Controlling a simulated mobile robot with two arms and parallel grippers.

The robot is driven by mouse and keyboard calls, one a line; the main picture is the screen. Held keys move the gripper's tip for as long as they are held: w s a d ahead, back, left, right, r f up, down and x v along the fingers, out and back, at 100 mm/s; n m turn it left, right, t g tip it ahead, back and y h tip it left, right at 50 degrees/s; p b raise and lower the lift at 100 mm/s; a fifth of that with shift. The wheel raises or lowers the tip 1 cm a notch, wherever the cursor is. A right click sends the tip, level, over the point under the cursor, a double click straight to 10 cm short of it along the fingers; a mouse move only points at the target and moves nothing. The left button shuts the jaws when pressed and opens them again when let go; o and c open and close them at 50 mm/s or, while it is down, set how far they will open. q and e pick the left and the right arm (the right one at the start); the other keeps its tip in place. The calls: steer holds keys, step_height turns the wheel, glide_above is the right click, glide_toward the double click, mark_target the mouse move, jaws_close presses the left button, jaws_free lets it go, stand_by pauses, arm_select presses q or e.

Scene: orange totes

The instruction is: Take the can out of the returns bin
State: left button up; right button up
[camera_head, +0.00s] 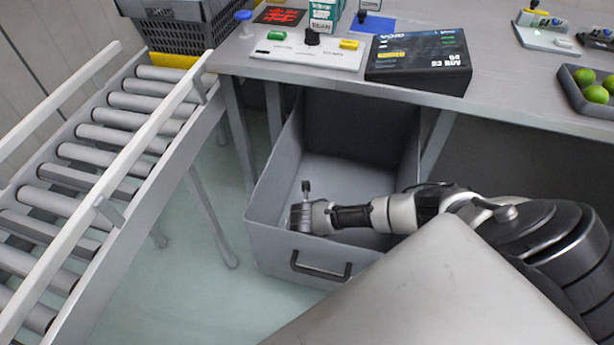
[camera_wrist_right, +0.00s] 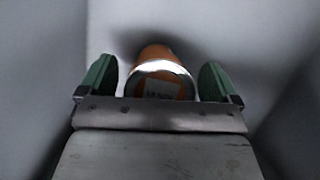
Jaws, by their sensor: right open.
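The returns bin (camera_head: 272,228) is a grey open-topped bin on the floor under the table's edge, with a dark handle on its front. My right arm reaches into it, and my right gripper (camera_head: 303,206) is inside near the front left, seen from above. In the right wrist view, the can (camera_wrist_right: 160,76) is orange with a silvery rim and a pale label patch. It lies between the two green-padded fingers of my right gripper (camera_wrist_right: 160,84), which is open with a gap on each side. The can is hidden in the head view. My left gripper is not in view.
A grey table (camera_head: 500,75) overhangs the back of the bin, carrying a black box (camera_head: 418,58), a white switch panel (camera_head: 308,52) and a tray of limes (camera_head: 569,91). A roller conveyor (camera_head: 110,150) stands left. Bin walls surround my right gripper closely.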

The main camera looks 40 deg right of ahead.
steer(key=shift+c, duration=0.2)
steer(key=c, duration=1.2)
steer(key=shift+o, duration=0.2)
